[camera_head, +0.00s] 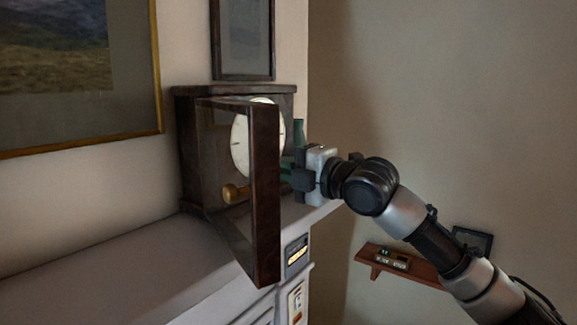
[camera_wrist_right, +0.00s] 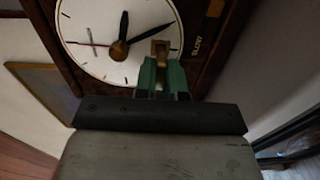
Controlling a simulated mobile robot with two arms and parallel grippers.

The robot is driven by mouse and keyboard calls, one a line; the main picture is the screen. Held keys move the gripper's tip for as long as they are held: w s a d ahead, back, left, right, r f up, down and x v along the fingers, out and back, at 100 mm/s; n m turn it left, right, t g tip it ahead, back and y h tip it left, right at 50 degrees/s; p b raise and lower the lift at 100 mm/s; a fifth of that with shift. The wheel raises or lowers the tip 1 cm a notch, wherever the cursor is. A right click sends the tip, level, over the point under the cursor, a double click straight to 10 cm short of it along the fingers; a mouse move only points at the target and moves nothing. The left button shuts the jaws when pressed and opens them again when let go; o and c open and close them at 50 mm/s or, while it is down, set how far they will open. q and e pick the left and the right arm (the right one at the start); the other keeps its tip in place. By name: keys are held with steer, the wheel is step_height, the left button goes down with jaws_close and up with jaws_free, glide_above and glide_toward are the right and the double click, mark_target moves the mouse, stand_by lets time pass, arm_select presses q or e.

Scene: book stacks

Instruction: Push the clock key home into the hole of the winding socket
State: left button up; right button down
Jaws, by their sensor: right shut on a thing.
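The wooden mantel clock (camera_head: 190,150) stands on the white mantel with its glazed door (camera_head: 265,190) swung open. Its white dial (camera_head: 241,140) also shows in the right wrist view (camera_wrist_right: 95,25), with black hands. My right gripper (camera_head: 287,170) reaches in from the right behind the door edge. In the right wrist view its green fingers (camera_wrist_right: 163,72) are shut on the brass clock key (camera_wrist_right: 159,48), which is in front of the dial near its edge. The winding socket is not distinguishable, and I cannot tell whether the key tip is in its hole. My left gripper is not in view.
The open door stands out close to my right gripper. A brass pendulum bob (camera_head: 235,192) hangs below the dial. The mantel top (camera_head: 120,265) is clear left of the clock. A small wooden shelf (camera_head: 400,265) is on the right wall; framed pictures (camera_head: 157,70) hang behind.

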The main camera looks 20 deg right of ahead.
steer(key=shift+w+a, duration=0.1)
steer(key=shift+w, duration=0.1)
steer(key=c, duration=1.1)
jaws_free()
steer(key=shift+s+d, duration=0.2)
steer(key=b+v, duration=0.4)
steer(key=v, duration=0.6)
steer(key=shift+s, duration=0.15)
steer(key=shift+d, duration=0.1)
